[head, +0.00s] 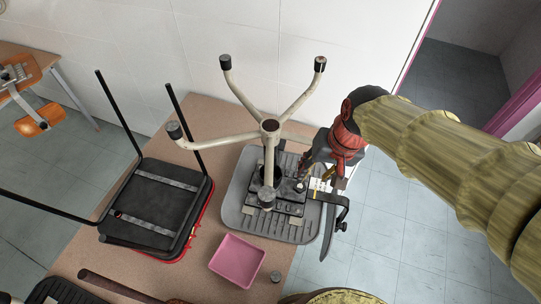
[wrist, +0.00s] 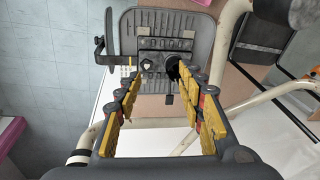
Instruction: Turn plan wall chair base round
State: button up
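The chair base (head: 243,101) has cream legs with dark feet, spreading from a hub on a central post. It stands upturned over a grey ribbed seat (head: 238,221) with a black mechanism plate (head: 290,208). My gripper (head: 318,172) is beside the post, on its right, above the plate. In the wrist view, my gripper (wrist: 162,86) is open, its yellow-padded fingers apart with nothing clearly between them. The plate (wrist: 165,58) and seat (wrist: 185,20) lie beyond the fingertips. Cream legs (wrist: 229,40) pass on both sides of the fingers. I cannot tell whether the gripper touches the base.
A black upturned stool (head: 155,205) with thin legs stands left on the brown table. A pink tray (head: 238,260) and a small grey cylinder (head: 276,277) are in front. A white wall (head: 300,30) is close behind. Tiled floor (head: 400,240) is clear on the right.

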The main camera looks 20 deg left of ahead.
jog(key=g+p, duration=0.2)
jog(key=p, duration=0.5)
send_near(269, 176)
jog(key=f, duration=0.2)
jog(key=shift+n, duration=0.4)
jog(key=shift+s+a+f+p, duration=0.15)
jog(key=shift+a+f, duration=0.15)
jog(key=shift+f, duration=0.95)
jog(key=shift+s+a+f+p, duration=0.1)
jog(key=shift+a+f, duration=0.15)
jog(key=shift+f, duration=1.05)
jog(key=shift+s+a+f+p, duration=0.15)
jog(key=shift+a+f, duration=0.15)
jog(key=shift+f, duration=0.95)
jog(key=shift+w, duration=0.1)
jog(key=c, duration=0.3)
grip_shut()
